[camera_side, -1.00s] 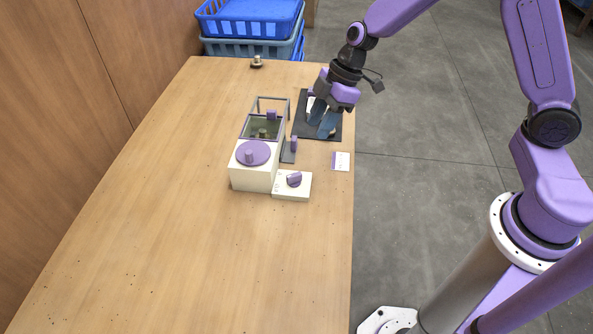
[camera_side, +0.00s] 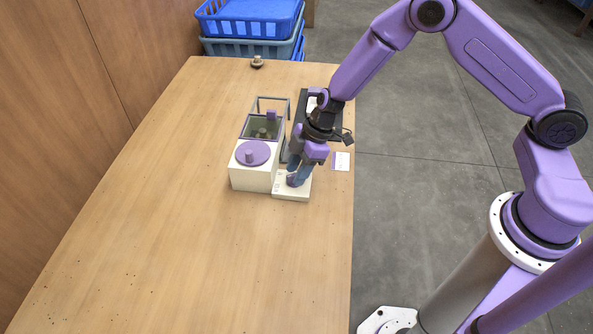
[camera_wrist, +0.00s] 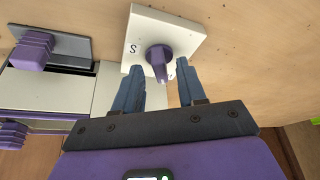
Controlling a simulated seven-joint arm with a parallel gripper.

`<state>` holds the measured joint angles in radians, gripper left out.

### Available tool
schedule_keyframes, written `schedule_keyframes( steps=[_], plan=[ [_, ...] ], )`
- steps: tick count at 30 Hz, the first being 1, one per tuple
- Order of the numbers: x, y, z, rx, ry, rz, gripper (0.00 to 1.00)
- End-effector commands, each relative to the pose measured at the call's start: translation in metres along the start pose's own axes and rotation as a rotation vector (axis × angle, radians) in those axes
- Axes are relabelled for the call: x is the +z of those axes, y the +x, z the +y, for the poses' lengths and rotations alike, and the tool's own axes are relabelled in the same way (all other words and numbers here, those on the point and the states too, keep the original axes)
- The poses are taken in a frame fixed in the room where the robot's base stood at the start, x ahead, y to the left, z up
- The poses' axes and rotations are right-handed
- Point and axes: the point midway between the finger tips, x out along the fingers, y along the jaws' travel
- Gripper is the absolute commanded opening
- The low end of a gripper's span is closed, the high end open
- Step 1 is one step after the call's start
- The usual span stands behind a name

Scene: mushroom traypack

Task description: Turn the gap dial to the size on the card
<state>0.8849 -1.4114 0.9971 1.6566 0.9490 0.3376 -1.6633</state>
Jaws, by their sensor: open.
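The gap dial is a purple knob (camera_wrist: 158,56) on a cream base plate (camera_side: 291,196), right of the white machine. In the wrist view the knob's pointer is toward the gripper, and an S is printed on the plate (camera_wrist: 142,25) to the knob's left. Other marks are partly hidden. My gripper (camera_wrist: 162,82) is open, its blue-grey fingers pointing down at the dial, the knob showing beyond and between the fingertips. In the side view my gripper (camera_side: 296,178) covers most of the knob. The white card (camera_side: 342,161) with a purple edge lies right of the dial; its print is too small to read.
The white machine (camera_side: 252,178) with a purple round top knob (camera_side: 252,153) and a dark window stands left of the dial. Blue crates (camera_side: 250,25) stand at the back. The table's front is clear.

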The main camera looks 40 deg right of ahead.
Motion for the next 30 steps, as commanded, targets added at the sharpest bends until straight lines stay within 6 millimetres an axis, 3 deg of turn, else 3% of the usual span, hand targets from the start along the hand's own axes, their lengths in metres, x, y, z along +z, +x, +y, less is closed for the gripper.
schedule_keyframes(
  steps=[13, 17, 30],
  plan=[
    [-0.0003, 0.0085, -0.0005, -0.001, -0.001, 0.000, 0.40],
    [-0.0002, 0.0083, -0.0005, 0.000, -0.001, 0.000, 0.00],
    [0.0004, 0.0087, -0.0013, 0.017, 0.041, -0.002, 0.00]
  ],
)
